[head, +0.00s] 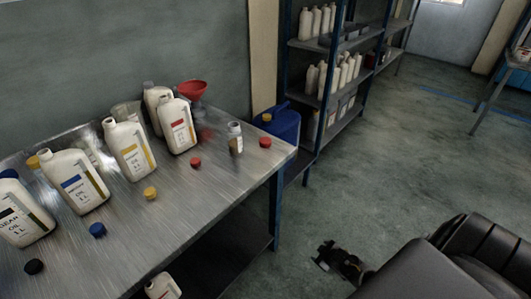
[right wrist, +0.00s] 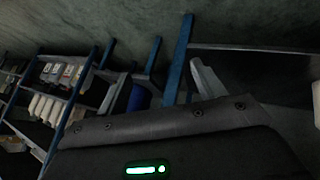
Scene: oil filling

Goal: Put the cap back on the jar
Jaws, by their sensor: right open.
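A small pale jar (head: 235,139) with a brownish label stands upright near the right end of the metal table (head: 215,210). Its mouth is too small to make out clearly. A red cap (head: 265,142) lies on the table just right of the jar, near the edge. Another red cap (head: 196,162) lies to the jar's left, in front of the red-label bottle. My right gripper (head: 340,262) is open and empty, low over the floor, well apart from the table. My left gripper is not in view. The right wrist view shows neither jar nor caps.
Several oil bottles (head: 132,150) stand along the table, with a yellow cap (head: 150,193), a blue cap (head: 97,229) and a black cap (head: 34,266) in front. A red funnel (head: 192,91) is behind. A blue drum (head: 277,122) and shelving (head: 322,45) stand beyond the table's right end.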

